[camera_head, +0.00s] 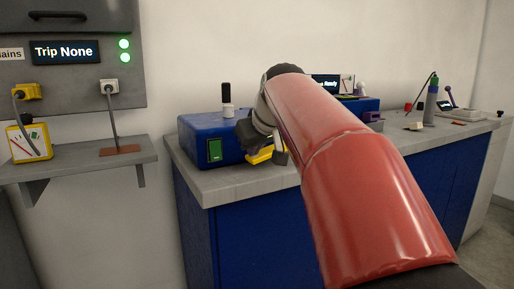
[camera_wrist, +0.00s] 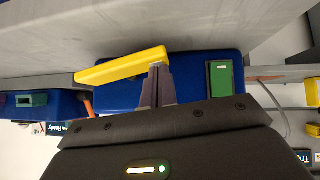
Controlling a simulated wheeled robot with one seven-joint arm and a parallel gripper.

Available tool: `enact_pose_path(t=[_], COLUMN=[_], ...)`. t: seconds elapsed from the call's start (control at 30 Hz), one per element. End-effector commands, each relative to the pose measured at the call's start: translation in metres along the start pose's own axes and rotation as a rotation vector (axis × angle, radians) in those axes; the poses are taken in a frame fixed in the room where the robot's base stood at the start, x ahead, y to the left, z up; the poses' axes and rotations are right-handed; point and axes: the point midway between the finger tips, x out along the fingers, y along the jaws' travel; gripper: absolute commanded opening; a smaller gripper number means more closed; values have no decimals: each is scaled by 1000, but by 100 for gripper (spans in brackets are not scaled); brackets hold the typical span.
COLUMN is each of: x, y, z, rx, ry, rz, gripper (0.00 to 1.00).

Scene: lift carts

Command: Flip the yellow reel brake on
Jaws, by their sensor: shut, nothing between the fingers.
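The yellow reel brake (camera_wrist: 115,68) is a bar-shaped lever on the front of a blue box (camera_wrist: 190,70). In the wrist view it slants slightly, with its right end at my fingertips. In the head view the brake (camera_head: 262,155) shows low on the box (camera_head: 190,130), partly hidden by my wrist. My gripper (camera_wrist: 157,70) is shut and empty, its tips at the right end of the lever. It looks close to touching, but I cannot tell contact for sure. In the head view my gripper (camera_head: 280,157) is beside the brake and mostly hidden by my red arm.
A green rocker switch (camera_wrist: 220,78) is on the same box, right of my fingers in the wrist view. The box stands on a grey counter (camera_head: 225,185). A second blue box (camera_wrist: 40,105) is farther along. A wall shelf (camera_head: 80,160) is at left.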

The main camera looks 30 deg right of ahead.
Motion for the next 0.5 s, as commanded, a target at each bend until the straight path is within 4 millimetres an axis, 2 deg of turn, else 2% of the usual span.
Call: enact_pose_path(t=[0.27, 0.5], x=[0, -17], y=[0, 0], z=[-1, -24], rx=[2, 1], ry=[-3, -2], rz=[-2, -2], gripper=[0, 0])
